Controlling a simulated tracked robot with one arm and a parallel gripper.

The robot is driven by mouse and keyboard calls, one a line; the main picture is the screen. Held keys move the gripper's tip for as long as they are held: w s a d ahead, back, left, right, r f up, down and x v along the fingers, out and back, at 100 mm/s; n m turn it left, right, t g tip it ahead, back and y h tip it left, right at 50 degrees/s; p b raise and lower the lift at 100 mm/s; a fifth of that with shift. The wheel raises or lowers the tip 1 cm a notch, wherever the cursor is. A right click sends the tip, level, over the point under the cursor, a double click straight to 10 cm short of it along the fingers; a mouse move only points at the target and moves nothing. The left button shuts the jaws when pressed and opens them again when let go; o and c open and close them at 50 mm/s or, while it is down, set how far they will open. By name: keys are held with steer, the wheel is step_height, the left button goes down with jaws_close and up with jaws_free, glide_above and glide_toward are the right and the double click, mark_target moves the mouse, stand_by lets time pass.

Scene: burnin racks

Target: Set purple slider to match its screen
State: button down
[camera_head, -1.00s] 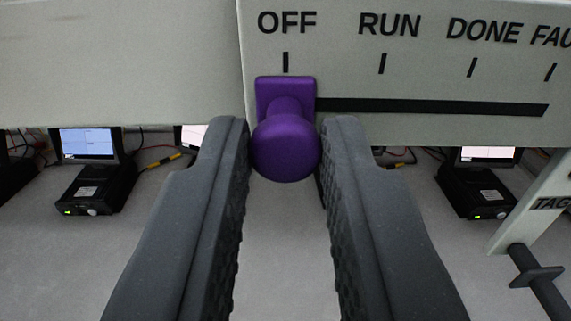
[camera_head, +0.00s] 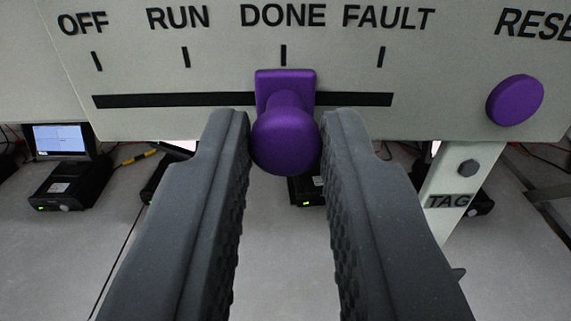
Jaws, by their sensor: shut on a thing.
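The purple slider (camera_head: 286,138) has a square base and a round knob. It sits in the dark horizontal slot (camera_head: 170,100) of the pale panel (camera_head: 330,60), directly under the tick mark of the DONE label (camera_head: 283,15). The other labels are OFF (camera_head: 83,23), RUN (camera_head: 178,17) and FAULT (camera_head: 389,18). My gripper (camera_head: 286,135) is shut on the slider's knob, one finger on each side. The screen that belongs to the slider cannot be made out in this view.
A round purple button (camera_head: 515,99) is at the panel's right, under a cut-off RESE label. A black device with a lit screen (camera_head: 62,140) stands on the shelf at left; other devices are partly hidden behind my fingers.

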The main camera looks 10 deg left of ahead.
steer(key=c, duration=1.3)
jaws_free()
steer(key=shift+s, duration=0.1)
steer(key=s+d, duration=0.2)
steer(key=s, duration=1.1)
steer(key=shift+s+b, duration=0.25)
steer(key=shift+b, duration=0.05)
steer(key=shift+d, duration=0.15)
